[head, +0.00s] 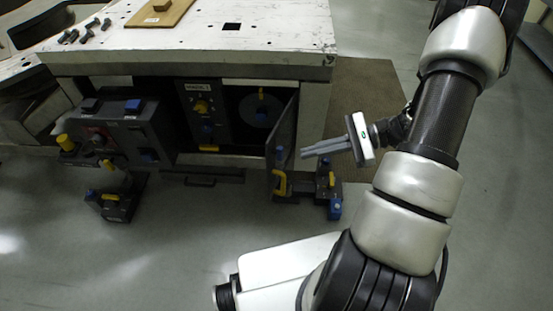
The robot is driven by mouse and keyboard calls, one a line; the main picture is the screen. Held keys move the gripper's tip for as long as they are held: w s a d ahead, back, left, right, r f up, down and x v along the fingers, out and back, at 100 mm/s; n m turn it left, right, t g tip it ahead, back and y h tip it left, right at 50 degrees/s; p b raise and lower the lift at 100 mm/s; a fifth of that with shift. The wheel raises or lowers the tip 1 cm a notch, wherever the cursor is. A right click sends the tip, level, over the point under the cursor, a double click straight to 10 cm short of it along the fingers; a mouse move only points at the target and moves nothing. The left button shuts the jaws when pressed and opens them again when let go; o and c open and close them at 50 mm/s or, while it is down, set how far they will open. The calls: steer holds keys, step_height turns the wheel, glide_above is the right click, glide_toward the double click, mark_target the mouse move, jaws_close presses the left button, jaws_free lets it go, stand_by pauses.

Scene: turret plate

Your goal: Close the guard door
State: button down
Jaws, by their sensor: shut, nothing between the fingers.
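The guard door (284,138) is a dark grey panel with a yellow handle (280,183) low on its face. It stands swung out from the front of the machine under the white table, so it is open. Behind it the bay shows a round grey disc (262,108) with a yellow piece on it. My gripper (303,153) is shut and empty. Its fingertips point left and lie close to the right side of the door. I cannot tell whether they touch it.
A dark control box (118,133) with coloured knobs stands left of the bay. Low fixtures with blue and yellow parts sit on the floor at left (115,204) and right (325,186). The white table top (200,47) holds bolts and a wooden board (158,12).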

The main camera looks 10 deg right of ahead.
steer(key=d+f+m+t+y+b, duration=0.15)
steer(key=f+m+t, duration=0.25)
steer(key=f, duration=0.4)
steer(key=d+f+m+t+h+b, duration=0.1)
steer(key=d+f+m+t+b, duration=0.2)
steer(key=f, duration=0.5)
steer(key=m, duration=0.1)
glide_toward(270, 165)
steer(key=shift+t+y, duration=0.25)
steer(key=shift+t, duration=0.05)
steer(key=x, duration=0.4)
steer(key=b+x, duration=0.1)
steer(key=x, duration=0.1)
steer(key=shift+w+a+f, duration=0.1)
steer(key=shift+w+f, duration=0.05)
steer(key=shift+f, duration=0.25)
steer(key=shift+a, duration=0.1)
